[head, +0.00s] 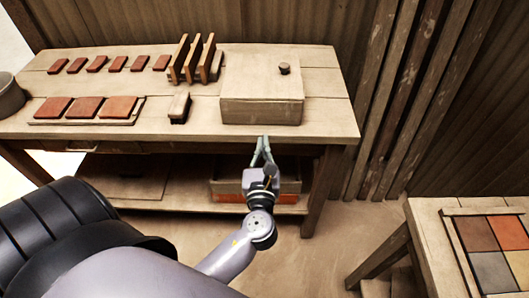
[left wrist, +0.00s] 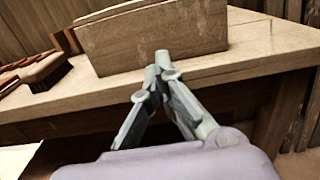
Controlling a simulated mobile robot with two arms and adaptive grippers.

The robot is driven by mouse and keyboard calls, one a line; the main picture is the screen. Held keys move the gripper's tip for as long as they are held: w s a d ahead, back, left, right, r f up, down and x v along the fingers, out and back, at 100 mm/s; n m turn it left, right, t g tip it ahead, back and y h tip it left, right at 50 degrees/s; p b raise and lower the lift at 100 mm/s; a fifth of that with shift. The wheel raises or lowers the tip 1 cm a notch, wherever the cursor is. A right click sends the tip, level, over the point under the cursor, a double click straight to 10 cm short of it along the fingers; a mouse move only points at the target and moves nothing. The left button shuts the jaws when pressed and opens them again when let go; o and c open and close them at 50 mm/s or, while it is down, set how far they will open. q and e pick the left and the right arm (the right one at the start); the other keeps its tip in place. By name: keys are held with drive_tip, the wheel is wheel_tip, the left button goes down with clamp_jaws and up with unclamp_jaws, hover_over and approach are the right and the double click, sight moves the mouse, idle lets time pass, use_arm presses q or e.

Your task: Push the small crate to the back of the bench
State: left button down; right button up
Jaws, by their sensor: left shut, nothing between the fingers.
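The small crate (head: 262,108), a closed-looking pale wooden box with a dark round knob on top, stands on the right part of the bench (head: 325,118), with its front face near the front edge. In the left wrist view the crate's front face (left wrist: 150,38) fills the upper middle. My left gripper (head: 264,140) is shut and empty, its fingertips together in front of the crate at the bench's front edge. In the left wrist view the shut fingertips (left wrist: 164,66) overlap the crate's lower edge; I cannot tell whether they touch it. My right gripper is not in view.
A brush (head: 179,108) lies left of the crate, and a wooden rack (head: 192,60) with upright boards stands behind it. Red tiles (head: 87,106) lie further left. A second table (head: 430,225) stands at lower right.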

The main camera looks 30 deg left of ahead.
sight(264, 117)
use_arm(q)
drive_tip(key=x, duration=0.8)
drive_tip(key=shift+d+p, duration=0.15)
drive_tip(key=shift+p, duration=0.25)
drive_tip(key=p+x, duration=0.1)
drive_tip(key=x, duration=0.6)
drive_tip(key=shift+f, duration=0.1)
